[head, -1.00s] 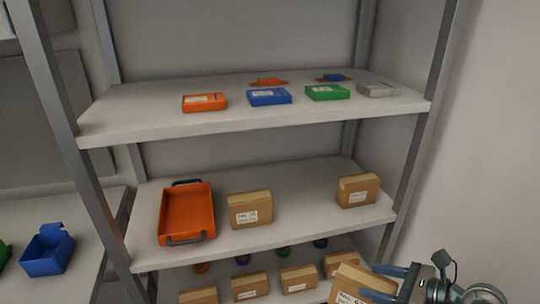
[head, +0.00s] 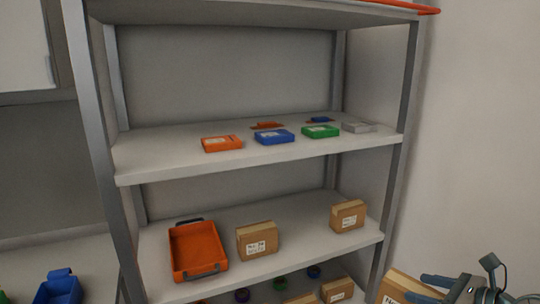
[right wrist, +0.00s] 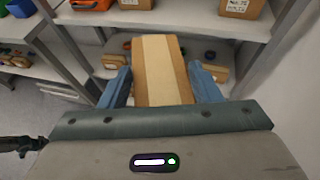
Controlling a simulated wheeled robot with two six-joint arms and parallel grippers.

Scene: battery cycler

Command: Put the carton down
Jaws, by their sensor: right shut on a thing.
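My right gripper (head: 436,287) is at the bottom right of the head view, shut on a brown carton (head: 403,288). The carton is cut off by the lower edge there. In the right wrist view the carton (right wrist: 177,72) shows a pale tape strip, between the two blue fingers of my right gripper (right wrist: 161,84). It is held in front of the rack, and whether it touches anything is not clear. My left gripper does not show in the head view.
The middle shelf (head: 300,238) holds an orange tray (head: 196,248), a carton (head: 257,241) and another carton (head: 348,215), with bare board between the cartons. The shelf above (head: 175,162) holds several coloured cases. More cartons stand on the lower shelf. A rack post (head: 397,170) stands at right.

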